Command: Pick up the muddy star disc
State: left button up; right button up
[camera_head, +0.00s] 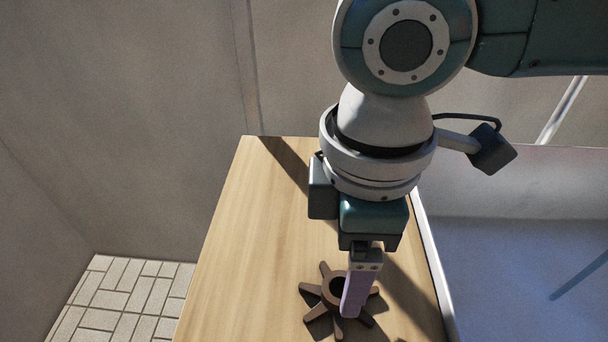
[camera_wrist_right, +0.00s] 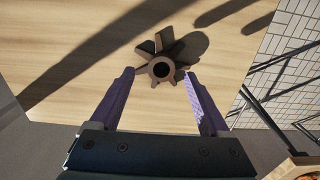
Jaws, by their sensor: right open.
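The muddy star disc (camera_head: 323,291) is brown, with several blunt arms and a round hole in its middle. It lies on the wooden table (camera_head: 245,240), partly hidden by my right gripper (camera_head: 352,312) in the head view. The right gripper points down at it with purple fingers. In the right wrist view the disc (camera_wrist_right: 161,68) shows just beyond and between the two spread fingertips of the open, empty right gripper (camera_wrist_right: 160,78). I cannot tell whether a finger touches the disc. My left gripper is in neither view.
A white-edged area with a bluish surface (camera_head: 520,270) lies right of the table. A grey wall (camera_head: 130,120) stands behind, and a tiled floor (camera_head: 125,295) shows at lower left. The table left of the disc is clear. A cluttered corner (camera_wrist_right: 300,168) shows at the wrist view's lower right.

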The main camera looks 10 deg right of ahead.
aim_at(342, 282)
jog(key=f, duration=0.4)
jog(key=shift+s+a+b, duration=0.1)
jog(key=shift+a+b, duration=0.15)
jog(key=shift+b, duration=0.15)
grip_shut()
